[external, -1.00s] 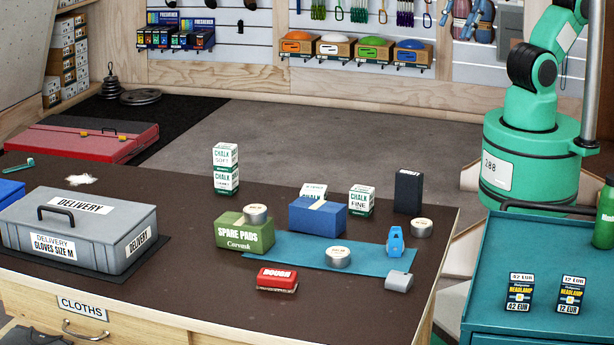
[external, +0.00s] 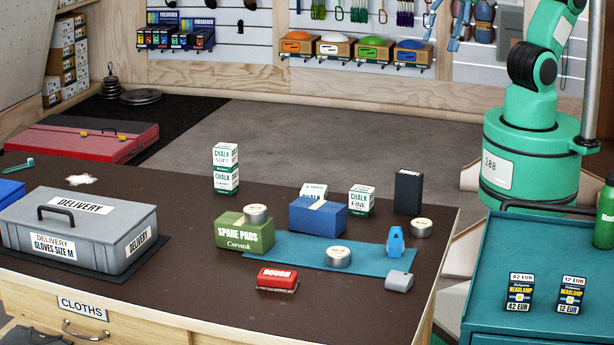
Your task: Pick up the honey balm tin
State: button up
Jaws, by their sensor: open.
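Three small round silver tins with pale lids show in the external view. One tin (external: 338,257) lies on the blue mat (external: 285,252). Another tin (external: 256,214) sits on top of the green SPARE PADS box (external: 243,236). A third tin (external: 421,228) stands on the dark tabletop at the right, near a black box. The lid print is too small to tell which one is the honey balm tin. My gripper is out of view; only my green base and lower arm show at the upper right.
A blue box (external: 318,217), CHALK boxes (external: 361,201) and a black box (external: 408,191) stand behind the mat. A grey DELIVERY case (external: 80,235) fills the left.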

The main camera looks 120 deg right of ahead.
jog(key=w+a+f+g, duration=0.1)
jog(key=w+a+f, duration=0.2)
jog(key=w+f, duration=0.25)
jog(key=g+p, duration=0.2)
jog(key=g, duration=0.1)
send_over(422, 223)
notch_tip(422, 223, down, 25)
jog(key=shift+w+d+r+m, duration=0.1)
jog(key=shift+d+r+m, duration=0.1)
jog(key=shift+m, duration=0.2)
jog(key=shift+f+b, duration=0.85)
jog(key=shift+f, duration=3.45)
jog(key=shift+f, duration=0.1)
jog(key=shift+a+f+b, duration=0.1)
jog(key=shift+f+b, duration=0.45)
jog(key=shift+f, duration=1.95)
